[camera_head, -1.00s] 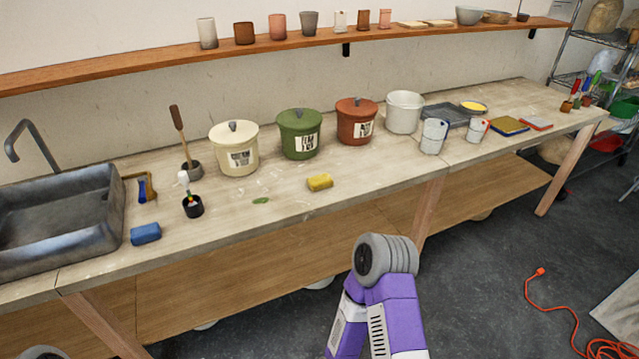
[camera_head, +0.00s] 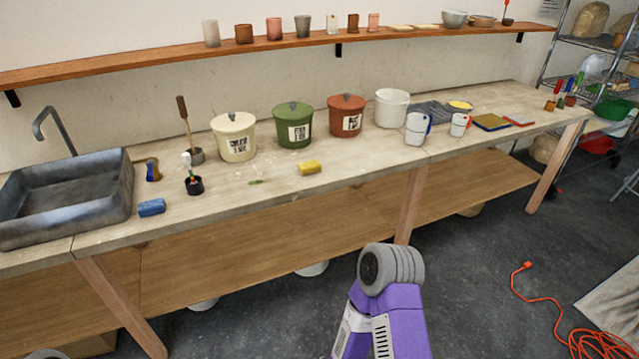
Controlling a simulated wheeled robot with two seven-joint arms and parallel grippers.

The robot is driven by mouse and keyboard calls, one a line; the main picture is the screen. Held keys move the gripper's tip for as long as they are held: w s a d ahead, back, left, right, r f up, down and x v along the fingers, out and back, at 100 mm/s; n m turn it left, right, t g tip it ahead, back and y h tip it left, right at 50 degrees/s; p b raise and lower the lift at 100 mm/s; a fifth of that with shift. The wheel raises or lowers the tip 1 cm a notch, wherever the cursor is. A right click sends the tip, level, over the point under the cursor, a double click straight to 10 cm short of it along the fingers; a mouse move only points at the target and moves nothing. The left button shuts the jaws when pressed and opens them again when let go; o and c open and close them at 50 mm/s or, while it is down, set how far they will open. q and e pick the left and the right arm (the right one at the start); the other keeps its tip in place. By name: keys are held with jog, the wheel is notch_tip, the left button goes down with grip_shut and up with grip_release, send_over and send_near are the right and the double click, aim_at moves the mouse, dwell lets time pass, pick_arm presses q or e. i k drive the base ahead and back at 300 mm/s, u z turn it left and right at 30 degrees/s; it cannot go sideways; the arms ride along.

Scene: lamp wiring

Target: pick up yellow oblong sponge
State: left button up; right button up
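The yellow oblong sponge (camera_head: 309,168) lies on the light wooden workbench (camera_head: 340,176) near its front edge, in front of the green lidded pot. Nothing touches it. A purple and grey arm link of mine stands at the bottom centre, in front of the bench and apart from the sponge. Neither of my grippers shows in the head view.
A blue sponge (camera_head: 151,207) lies near the sink (camera_head: 70,200) at left. Behind the yellow sponge stand a cream pot (camera_head: 234,138), a green pot (camera_head: 293,126) and a red-brown pot (camera_head: 346,117). An orange cord (camera_head: 540,300) lies on the floor at right.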

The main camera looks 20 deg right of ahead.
aim_at(305, 169)
jog(key=u, duration=0.05)
jog(key=k, duration=0.6)
jog(key=z, duration=1.1)
jog(key=i, duration=1.15)
jog(key=u, duration=0.25)
jog(key=i, duration=1)
jog(key=u, duration=1)
